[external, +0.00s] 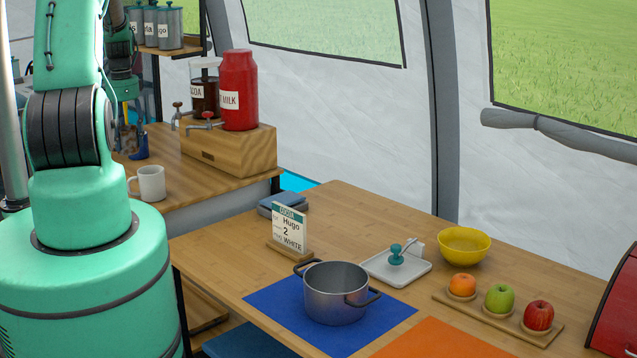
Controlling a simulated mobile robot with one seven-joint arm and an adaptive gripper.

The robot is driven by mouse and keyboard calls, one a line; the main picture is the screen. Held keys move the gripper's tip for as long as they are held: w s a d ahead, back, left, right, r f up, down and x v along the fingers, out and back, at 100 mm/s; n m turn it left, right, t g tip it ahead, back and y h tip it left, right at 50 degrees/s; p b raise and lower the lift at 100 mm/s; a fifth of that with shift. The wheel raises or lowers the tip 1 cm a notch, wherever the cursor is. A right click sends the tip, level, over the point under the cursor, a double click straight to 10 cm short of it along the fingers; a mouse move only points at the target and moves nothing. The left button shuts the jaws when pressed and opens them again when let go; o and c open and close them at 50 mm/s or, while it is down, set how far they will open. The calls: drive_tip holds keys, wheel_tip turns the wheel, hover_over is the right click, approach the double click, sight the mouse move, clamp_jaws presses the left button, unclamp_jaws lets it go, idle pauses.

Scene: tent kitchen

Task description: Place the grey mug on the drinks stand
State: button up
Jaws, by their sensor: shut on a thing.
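A pale grey-white mug (151,183) stands upright on the wooden side table (212,190) at the left, its handle to the left. It is the only mug I can make out clearly; its exact shade is hard to tell. Behind it, a small dark blue thing (139,146) is partly hidden by my arm and too small to name. On the same table, a wooden drinks stand (229,151) holds a cocoa dispenser (204,95) and a red milk dispenser (238,90), with taps at the left. My large green arm fills the left side; I cannot make out my gripper's fingers.
The front table holds a pot (335,293) on a blue mat (273,304), an order card (289,228), a white tray (383,270), a yellow bowl (464,244) and a fruit board (450,302). Canisters (169,28) stand on a shelf. The side table is clear right of the mug.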

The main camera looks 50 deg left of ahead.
drive_tip(key=shift+f, duration=3.1)
drive_tip(key=shift+f+b, duration=0.4)
drive_tip(key=shift+f, duration=1.5)
drive_tip(key=shift+f, duration=0.15)
drive_tip(key=o, duration=1.2)
wheel_tip(320, 180, up, 12)
drive_tip(key=shift+r+p, duration=0.15)
drive_tip(key=shift+p, duration=0.35)
